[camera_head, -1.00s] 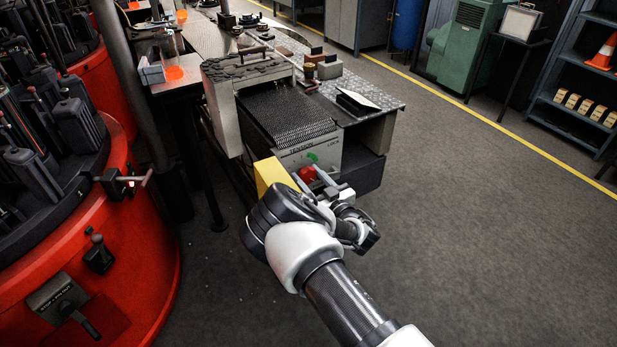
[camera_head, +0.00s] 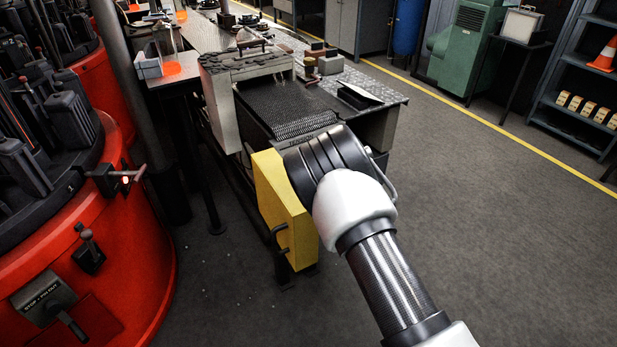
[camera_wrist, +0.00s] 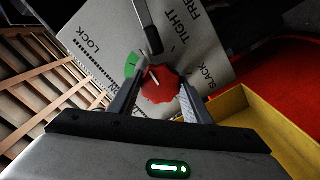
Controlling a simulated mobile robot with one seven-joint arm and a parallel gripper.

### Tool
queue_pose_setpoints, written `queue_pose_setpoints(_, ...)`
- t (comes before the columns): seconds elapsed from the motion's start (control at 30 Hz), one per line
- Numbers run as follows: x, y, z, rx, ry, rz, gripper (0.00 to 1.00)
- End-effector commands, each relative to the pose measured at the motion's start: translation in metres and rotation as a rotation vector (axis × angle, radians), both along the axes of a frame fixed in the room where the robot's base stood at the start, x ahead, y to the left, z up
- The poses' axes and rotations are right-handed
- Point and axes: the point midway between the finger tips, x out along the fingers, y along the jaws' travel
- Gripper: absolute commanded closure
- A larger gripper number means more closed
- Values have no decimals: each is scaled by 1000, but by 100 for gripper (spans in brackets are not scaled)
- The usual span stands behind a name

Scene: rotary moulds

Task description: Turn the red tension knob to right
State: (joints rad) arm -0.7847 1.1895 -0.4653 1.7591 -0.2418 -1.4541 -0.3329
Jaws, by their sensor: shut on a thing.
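The red tension knob (camera_wrist: 160,86) is in the middle of the wrist view, on a pale grey panel (camera_wrist: 100,35) lettered LOCK, TIGHT, SLACK and FREE. A white pointer line on the knob leans to the upper left. A green patch (camera_wrist: 131,66) lies on the panel just left of the knob. My gripper (camera_wrist: 159,82) is shut on the knob, one finger on each side. In the camera_head view my arm hides the knob, the panel front and my gripper.
A black lever (camera_wrist: 146,22) stands out from the panel close above the knob. A yellow box (camera_head: 282,210) is beside my wrist at the machine's front. A red rotary machine (camera_head: 120,250) stands at left. The floor at right is clear.

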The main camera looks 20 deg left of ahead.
Motion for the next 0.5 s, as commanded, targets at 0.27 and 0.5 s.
queue_pose_setpoints(0.27,0,0,-5,-171,-201,-2,78)
queue_pose_setpoints(0.5,0,0,-4,-310,-365,-1,78)
